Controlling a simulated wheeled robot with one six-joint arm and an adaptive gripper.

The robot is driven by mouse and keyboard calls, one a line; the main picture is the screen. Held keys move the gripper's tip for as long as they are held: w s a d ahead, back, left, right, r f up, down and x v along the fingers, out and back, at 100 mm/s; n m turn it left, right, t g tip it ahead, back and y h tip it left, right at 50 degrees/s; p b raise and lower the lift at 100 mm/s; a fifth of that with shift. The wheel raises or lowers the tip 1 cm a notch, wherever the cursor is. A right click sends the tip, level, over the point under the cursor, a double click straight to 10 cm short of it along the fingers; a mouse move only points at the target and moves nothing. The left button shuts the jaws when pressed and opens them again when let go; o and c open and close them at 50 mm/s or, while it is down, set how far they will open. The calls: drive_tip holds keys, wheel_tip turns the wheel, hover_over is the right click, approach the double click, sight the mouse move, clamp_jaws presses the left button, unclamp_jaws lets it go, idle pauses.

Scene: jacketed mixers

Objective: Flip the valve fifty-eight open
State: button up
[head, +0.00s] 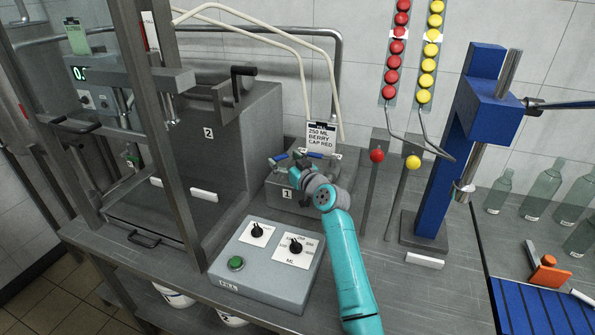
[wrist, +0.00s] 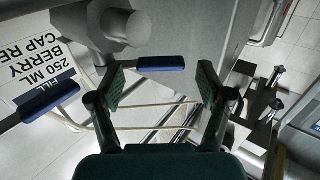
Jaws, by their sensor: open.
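Two small blue-handled levers sit above the grey box labelled 1 (head: 302,192). In the head view one blue handle (head: 281,157) shows left of my gripper (head: 298,167) and another (head: 312,155) just behind it. In the wrist view my gripper (wrist: 163,80) is open and empty, its two pads apart. One blue handle (wrist: 160,64) lies across the gap between the fingertips, not gripped. Another blue handle (wrist: 50,102) lies outside the left finger. No number fifty-eight is readable, so I cannot tell which lever bears it.
A card reading 250 ML berry cap red (head: 320,136) stands behind the levers. A control box with knobs and a green button (head: 268,262) is in front. Red and yellow ball rods and a blue press stand (head: 437,170) rise to the right. A large grey machine labelled 2 (head: 235,140) is left.

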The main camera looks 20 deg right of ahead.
drive_tip(key=v, duration=0.9)
drive_tip(key=shift+s, duration=0.2)
